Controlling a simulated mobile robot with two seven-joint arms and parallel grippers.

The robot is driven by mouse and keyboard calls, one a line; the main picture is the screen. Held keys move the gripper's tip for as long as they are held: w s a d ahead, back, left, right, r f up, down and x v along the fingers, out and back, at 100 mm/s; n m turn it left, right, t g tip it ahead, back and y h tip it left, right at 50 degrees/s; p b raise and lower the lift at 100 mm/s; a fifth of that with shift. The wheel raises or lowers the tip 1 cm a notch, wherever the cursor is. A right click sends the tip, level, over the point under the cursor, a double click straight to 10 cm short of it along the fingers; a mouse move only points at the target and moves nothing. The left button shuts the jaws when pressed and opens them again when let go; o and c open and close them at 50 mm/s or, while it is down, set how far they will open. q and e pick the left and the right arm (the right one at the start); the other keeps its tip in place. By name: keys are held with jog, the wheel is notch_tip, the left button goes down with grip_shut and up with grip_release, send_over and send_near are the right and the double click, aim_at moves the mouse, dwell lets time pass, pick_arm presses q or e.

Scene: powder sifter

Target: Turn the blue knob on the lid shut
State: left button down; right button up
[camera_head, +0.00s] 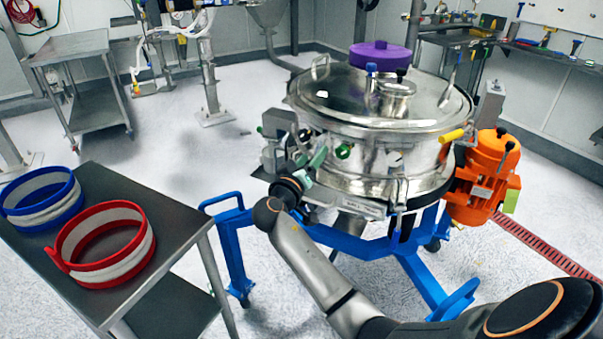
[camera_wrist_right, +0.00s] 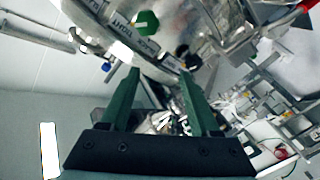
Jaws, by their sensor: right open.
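The blue knob (camera_head: 371,68) stands up on the shiny steel lid (camera_head: 335,92) of the round sifter, beside a small raised cap. It is not recognisable in the right wrist view. My right gripper (camera_head: 312,167), with green fingers, is at the front left side of the sifter, below the lid rim and well apart from the blue knob. In the right wrist view its two fingers (camera_wrist_right: 160,78) are spread with nothing clear held between them. A green knob (camera_wrist_right: 147,22) on the sifter's side shows just beyond the fingertips. My left gripper is not in view.
A dark table (camera_head: 150,205) at left carries a blue ring (camera_head: 42,205) and a red ring (camera_head: 103,245). An orange motor (camera_head: 488,175) and a yellow handle (camera_head: 451,136) flank the sifter's right side. A purple round part (camera_head: 380,53) shows behind the lid. The blue frame (camera_head: 235,250) surrounds the base.

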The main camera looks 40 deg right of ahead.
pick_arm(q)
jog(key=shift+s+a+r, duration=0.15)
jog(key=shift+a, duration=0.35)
pick_arm(e)
jog(key=shift+s+a+f+n+t+y, duration=0.15)
jog(key=shift+a+f+n+y, duration=0.2)
jog(key=shift+f, duration=0.35)
jog(key=shift+s+a+f+n+t+y, duration=0.15)
jog(key=shift+a+f+n, duration=0.1)
jog(key=shift+a+f, duration=0.35)
jog(key=shift+d+f, duration=0.1)
jog(key=shift+d, duration=0.1)
